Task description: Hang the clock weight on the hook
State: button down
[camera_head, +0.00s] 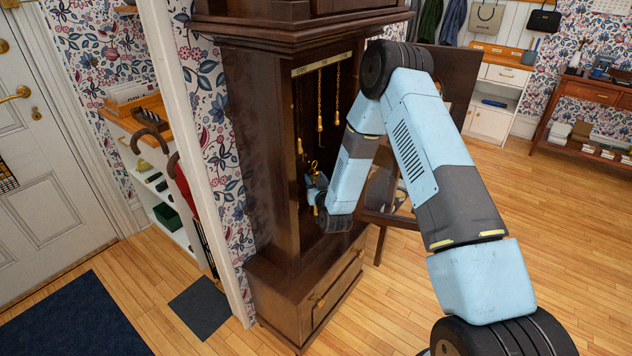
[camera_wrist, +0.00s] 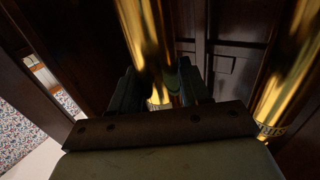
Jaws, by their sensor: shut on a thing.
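My gripper (camera_head: 316,186) reaches into the open, dark wooden clock case (camera_head: 262,150). In the wrist view, my gripper (camera_wrist: 155,92) is shut on a shiny brass cylinder, the clock weight (camera_wrist: 146,45), which stands between its two dark fingers. In the head view my arm and gripper mostly hide the weight. Brass chains hang inside the case: one in the middle (camera_head: 320,95), one to the right (camera_head: 337,92) and one to the left (camera_head: 299,115), with brass ends. A small hook-like brass piece (camera_head: 313,166) shows just above my gripper; whether it touches a chain cannot be told.
A second brass cylinder (camera_wrist: 292,75) with lettering stands close at the right in the wrist view. The case's side walls are near. A pale label strip (camera_head: 322,64) runs above the chains.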

jog(key=shift+w+a+f, duration=0.25)
jog(key=shift+w+a, duration=0.3)
jog(key=shift+a, duration=0.2)
jog(key=shift+w+a+f, duration=0.2)
jog(key=shift+w+a, duration=0.35)
jog(key=shift+a, duration=0.15)
jog(key=shift+w+f, duration=0.1)
